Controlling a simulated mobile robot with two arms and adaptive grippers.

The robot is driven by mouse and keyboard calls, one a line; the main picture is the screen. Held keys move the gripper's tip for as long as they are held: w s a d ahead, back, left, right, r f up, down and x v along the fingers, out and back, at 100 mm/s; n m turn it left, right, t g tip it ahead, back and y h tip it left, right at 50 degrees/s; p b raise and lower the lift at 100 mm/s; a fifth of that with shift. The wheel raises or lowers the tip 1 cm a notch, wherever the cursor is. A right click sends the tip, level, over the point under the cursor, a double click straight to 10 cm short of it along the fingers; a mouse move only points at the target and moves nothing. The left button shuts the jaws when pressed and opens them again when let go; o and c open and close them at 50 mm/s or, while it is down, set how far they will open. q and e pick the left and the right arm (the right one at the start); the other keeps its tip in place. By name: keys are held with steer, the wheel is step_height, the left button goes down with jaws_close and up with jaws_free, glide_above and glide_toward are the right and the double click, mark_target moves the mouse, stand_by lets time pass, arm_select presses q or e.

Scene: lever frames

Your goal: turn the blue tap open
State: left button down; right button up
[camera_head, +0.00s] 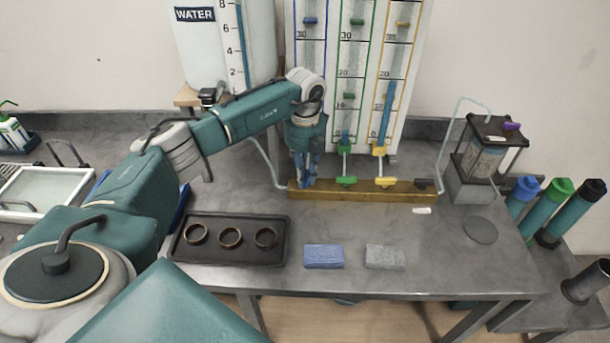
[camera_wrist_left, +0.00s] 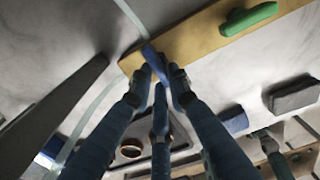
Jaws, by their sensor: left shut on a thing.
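The blue tap (camera_wrist_left: 155,63) sits at the left end of the brass bar (camera_head: 325,191), which also shows in the wrist view (camera_wrist_left: 190,42). Its handle lies across the bar, while the green tap (camera_head: 346,181) lies along it; the green handle also shows in the wrist view (camera_wrist_left: 250,18). My left gripper (camera_head: 306,182) reaches down over that end and hides most of the blue tap in the head view. In the wrist view its fingertips (camera_wrist_left: 157,78) are shut on the blue handle.
A yellow tap (camera_head: 386,182) and a black tap (camera_head: 423,184) are farther right on the bar. A dark tray with rings (camera_head: 230,261), a blue sponge (camera_head: 323,256) and a grey block (camera_head: 385,257) lie in front. A gauge panel (camera_head: 408,60) stands behind.

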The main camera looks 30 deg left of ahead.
arm_select(q)
steer(key=shift+w+r, duration=0.1)
steer(key=shift+r, duration=0.05)
steer(key=c, duration=1.6)
jaws_free()
steer(key=shift+c, duration=0.2)
step_height(320, 180, up, 12)
